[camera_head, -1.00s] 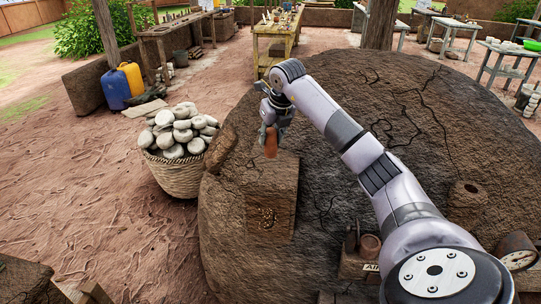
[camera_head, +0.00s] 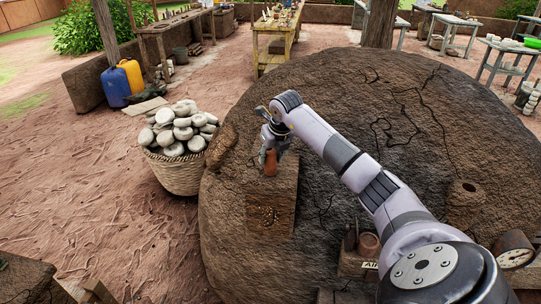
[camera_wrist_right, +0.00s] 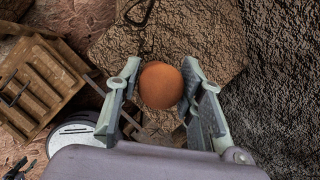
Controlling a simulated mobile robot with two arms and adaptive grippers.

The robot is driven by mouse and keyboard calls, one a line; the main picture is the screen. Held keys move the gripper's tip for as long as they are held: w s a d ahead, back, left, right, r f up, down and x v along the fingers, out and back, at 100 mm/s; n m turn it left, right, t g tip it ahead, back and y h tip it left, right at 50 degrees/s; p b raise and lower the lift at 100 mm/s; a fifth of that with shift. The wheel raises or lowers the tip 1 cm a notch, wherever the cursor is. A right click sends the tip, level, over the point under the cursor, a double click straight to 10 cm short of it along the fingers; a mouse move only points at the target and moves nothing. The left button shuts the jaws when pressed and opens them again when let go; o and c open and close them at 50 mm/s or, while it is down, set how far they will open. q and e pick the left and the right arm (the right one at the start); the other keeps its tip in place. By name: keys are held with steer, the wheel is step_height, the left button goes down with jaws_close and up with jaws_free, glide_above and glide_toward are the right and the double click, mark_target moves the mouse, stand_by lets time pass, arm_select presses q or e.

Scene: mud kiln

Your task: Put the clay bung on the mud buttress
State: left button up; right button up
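The clay bung (camera_head: 270,163) is an orange-brown plug. My right gripper (camera_head: 271,152) is shut on it from above. In the right wrist view the round top of the bung (camera_wrist_right: 161,84) sits between the two fingers (camera_wrist_right: 161,78). The mud buttress (camera_head: 272,210) is a brown block standing out from the big mud kiln. The bung is upright over the top of the buttress, with its lower end close to that surface. I cannot tell whether they touch. My left gripper is in neither view.
The domed kiln (camera_head: 350,110) fills the middle and right. A wicker basket (camera_head: 176,172) of pale stones stands left of the buttress. A small pot (camera_head: 368,245) and a round gauge (camera_head: 513,249) are at the lower right. Open ground lies at the left.

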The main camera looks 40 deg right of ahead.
steer(key=o, duration=0.3)
steer(key=shift+r, duration=0.1)
